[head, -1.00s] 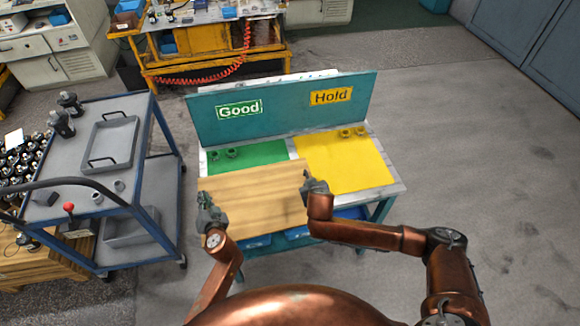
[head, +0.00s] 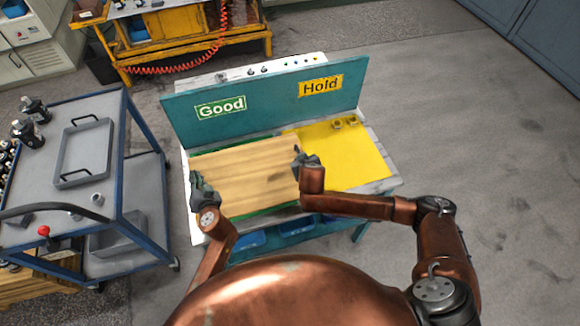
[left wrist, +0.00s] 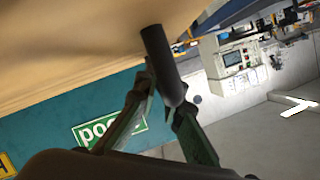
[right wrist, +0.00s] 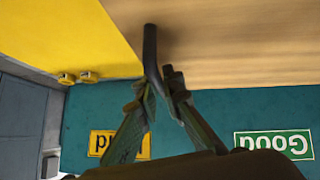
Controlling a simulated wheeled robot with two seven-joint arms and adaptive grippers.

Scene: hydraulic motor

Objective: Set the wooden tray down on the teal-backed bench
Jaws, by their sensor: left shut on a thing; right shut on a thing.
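The wooden tray (head: 245,172) is held between my two grippers, over the green "Good" half of the teal-backed bench (head: 262,100). My left gripper (head: 203,190) is shut on a dark handle (left wrist: 160,60) at the tray's left end. My right gripper (head: 303,162) is shut on the matching dark handle (right wrist: 150,50) at its right end. The tray covers most of the green area, with a thin green strip showing along its edges. I cannot tell whether the tray's underside touches the bench top.
The yellow "Hold" mat (head: 350,165) is bare but for small brass-coloured parts (head: 345,122) at its back. A blue cart (head: 70,180) with a grey tray stands close on the left. A yellow workbench (head: 180,40) is behind. Open floor lies to the right.

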